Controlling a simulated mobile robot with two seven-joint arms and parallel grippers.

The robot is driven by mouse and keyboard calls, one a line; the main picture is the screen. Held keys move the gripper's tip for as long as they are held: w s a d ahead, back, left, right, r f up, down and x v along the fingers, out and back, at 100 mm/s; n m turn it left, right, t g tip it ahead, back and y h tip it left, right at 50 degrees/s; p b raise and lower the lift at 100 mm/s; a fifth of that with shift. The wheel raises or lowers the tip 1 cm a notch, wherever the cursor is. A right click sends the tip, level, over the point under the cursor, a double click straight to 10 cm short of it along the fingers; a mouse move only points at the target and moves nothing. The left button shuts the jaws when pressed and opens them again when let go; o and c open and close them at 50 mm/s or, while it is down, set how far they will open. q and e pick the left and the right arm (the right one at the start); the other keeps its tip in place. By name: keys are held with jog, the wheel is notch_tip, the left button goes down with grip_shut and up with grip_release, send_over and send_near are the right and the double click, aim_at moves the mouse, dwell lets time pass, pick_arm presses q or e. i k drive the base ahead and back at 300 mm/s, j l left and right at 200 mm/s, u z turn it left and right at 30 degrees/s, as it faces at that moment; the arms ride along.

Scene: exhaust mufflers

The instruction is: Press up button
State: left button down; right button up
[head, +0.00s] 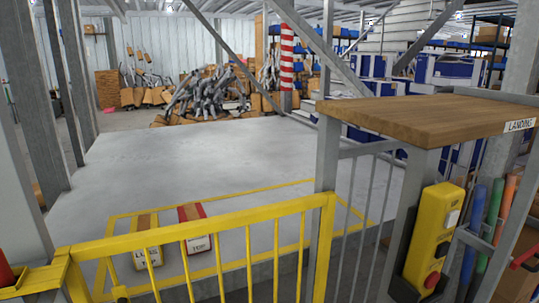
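A yellow push-button control box (436,236) hangs at the right, below a wooden shelf. A pale plate near its top (453,197) seems to bear the word UP, but the print is small. A pale button (448,218) sits below this plate, a dark button (443,248) lower down, and a round red button (432,280) near the bottom. Nothing touches the box. Neither of my grippers is in view.
A yellow railing (200,234) crosses the front. Beyond it, two small loads (195,235) lie inside yellow floor lines. A wooden shelf (430,115) with a LANDING sign (520,125) juts above the box. Coloured tubes (495,215) stand right of it. Piled mufflers (210,95) lie far back.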

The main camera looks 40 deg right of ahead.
aim_at(451, 219)
jog(key=z, duration=2.1)
